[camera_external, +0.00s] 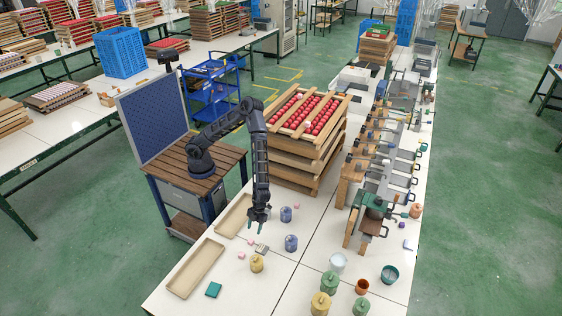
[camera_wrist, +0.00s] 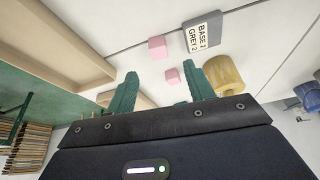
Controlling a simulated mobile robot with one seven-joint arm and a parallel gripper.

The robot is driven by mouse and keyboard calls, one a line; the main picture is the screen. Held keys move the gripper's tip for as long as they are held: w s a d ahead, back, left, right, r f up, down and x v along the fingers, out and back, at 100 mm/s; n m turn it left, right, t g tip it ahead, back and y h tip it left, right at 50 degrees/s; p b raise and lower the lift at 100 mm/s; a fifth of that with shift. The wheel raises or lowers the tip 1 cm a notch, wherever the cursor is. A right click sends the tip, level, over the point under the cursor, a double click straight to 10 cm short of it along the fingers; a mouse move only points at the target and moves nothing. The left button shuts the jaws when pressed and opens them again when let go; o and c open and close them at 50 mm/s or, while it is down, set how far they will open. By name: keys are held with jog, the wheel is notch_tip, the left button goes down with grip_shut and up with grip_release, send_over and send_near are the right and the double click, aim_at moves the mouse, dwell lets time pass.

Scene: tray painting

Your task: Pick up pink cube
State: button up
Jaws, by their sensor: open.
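Small pink cubes lie on the white table. In the external view one pink cube (camera_external: 251,241) is left of a grey labelled object, another pink cube (camera_external: 241,254) is nearer the front, and a third pink cube (camera_external: 297,205) is right of the gripper. In the wrist view one pink cube (camera_wrist: 173,76) shows between the fingertips and another pink cube (camera_wrist: 157,46) just above them in the picture. My gripper (camera_external: 259,221) hangs pointing down above the table, its green fingers apart and empty; it also shows in the wrist view (camera_wrist: 161,69).
The grey object (camera_wrist: 201,33) reads "BASE 2 GREY 2". A yellow jar (camera_external: 256,263) stands near the cubes. Blue jars (camera_external: 291,243) stand to the right. A stack of wooden trays (camera_external: 300,150) stands behind.

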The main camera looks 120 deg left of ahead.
aim_at(251, 240)
jog(key=x, duration=0.8)
jog(key=shift+s+d+f, duration=0.1)
jog(key=shift+s+f, duration=0.05)
jog(key=shift+f, duration=0.15)
jog(key=c, duration=1)
